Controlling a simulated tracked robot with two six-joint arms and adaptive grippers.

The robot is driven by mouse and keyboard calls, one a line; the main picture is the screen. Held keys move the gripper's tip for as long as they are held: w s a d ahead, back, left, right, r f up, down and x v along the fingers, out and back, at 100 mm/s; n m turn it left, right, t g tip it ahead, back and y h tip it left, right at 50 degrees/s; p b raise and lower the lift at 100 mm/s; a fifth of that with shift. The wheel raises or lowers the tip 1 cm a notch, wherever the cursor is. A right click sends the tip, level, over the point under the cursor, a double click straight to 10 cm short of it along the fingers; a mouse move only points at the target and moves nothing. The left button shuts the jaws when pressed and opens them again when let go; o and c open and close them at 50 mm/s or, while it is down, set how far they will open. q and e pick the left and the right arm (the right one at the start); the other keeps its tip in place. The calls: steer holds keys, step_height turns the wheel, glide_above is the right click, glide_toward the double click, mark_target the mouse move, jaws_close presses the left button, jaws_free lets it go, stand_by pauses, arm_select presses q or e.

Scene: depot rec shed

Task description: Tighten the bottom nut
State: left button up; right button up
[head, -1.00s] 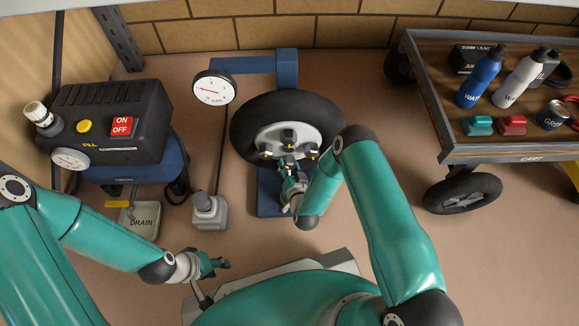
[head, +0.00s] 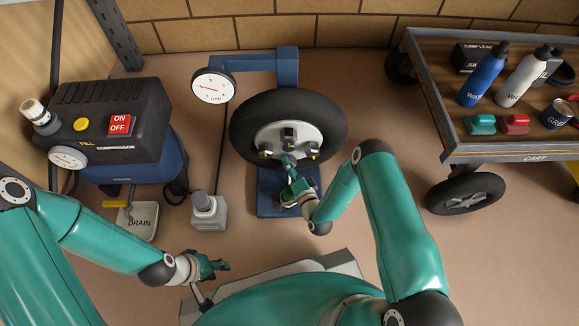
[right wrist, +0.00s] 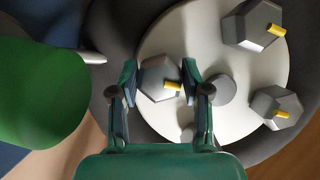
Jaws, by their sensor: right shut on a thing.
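The wheel (head: 335,133) stands upright on a blue stand, with several dark hex nuts on its pale hub. The top nut (head: 288,136), left nut (head: 265,150) and right nut (head: 313,153) show in the head view. My right gripper (head: 289,163) is at the hub's lower edge and hides the bottom nut there. In the right wrist view my right gripper (right wrist: 158,82) is shut on the bottom nut (right wrist: 154,77), which has a yellow mark. Two other nuts show beyond it. My left gripper (head: 222,266) is low at left, away from the wheel; its opening is unclear.
A pressure gauge (head: 212,86) hangs left of the wheel on a blue arm. A compressor (head: 110,125), a drain box (head: 140,222) and a small grey box (head: 208,211) stand at left. A cart (head: 500,151) with bottles is at right. Floor between wheel and cart is clear.

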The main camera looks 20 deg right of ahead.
steer(key=shift+d+f+m, duration=0.15)
steer(key=shift+d+m, duration=0.1)
steer(key=shift+m, duration=0.05)
steer(key=o, duration=1.1)
steer(key=shift+o, duration=0.2)
steer(key=shift+a, duration=0.1)
